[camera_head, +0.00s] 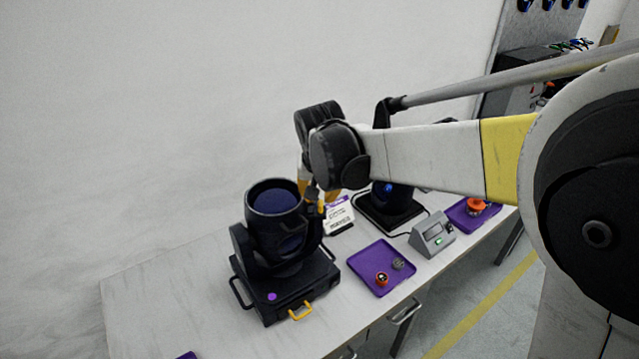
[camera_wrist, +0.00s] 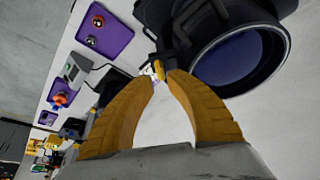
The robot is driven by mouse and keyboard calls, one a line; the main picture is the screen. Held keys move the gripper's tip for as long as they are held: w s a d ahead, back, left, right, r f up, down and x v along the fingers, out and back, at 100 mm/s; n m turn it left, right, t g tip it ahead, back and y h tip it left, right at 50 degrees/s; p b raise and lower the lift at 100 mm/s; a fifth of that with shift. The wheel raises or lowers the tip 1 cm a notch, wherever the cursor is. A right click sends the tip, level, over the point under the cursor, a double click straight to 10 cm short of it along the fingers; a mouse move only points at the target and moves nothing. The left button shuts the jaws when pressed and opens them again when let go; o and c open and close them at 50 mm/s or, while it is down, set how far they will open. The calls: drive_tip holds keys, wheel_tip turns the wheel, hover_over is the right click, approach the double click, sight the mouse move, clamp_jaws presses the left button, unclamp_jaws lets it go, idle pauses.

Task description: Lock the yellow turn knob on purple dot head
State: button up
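The purple dot head is a black moving-head light (camera_head: 275,230) on the table, with a purple dot (camera_head: 272,297) on its base. Its dark round lens (camera_wrist: 232,60) fills the upper right of the wrist view. My gripper (camera_head: 317,195) is at the light's upper right side. In the wrist view the yellow fingertips (camera_wrist: 162,79) are a little apart. The small yellow turn knob (camera_wrist: 159,70) shows at the gap between the tips, beside the black yoke. I cannot tell whether either finger touches it. My arm hides part of the knob area in the head view.
A yellow handle (camera_head: 301,313) is at the base's front. A second light stands behind on its black base (camera_head: 390,212). A purple tray (camera_head: 366,276) with small parts, a grey box (camera_head: 432,236) and another purple tray (camera_head: 462,213) are to the right. The table's left end is mostly clear.

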sight(321, 204)
drive_tip(key=x, duration=0.4)
drive_tip(key=shift+w+f+b, duration=0.1)
drive_tip(key=shift+b, duration=0.25)
clamp_jaws()
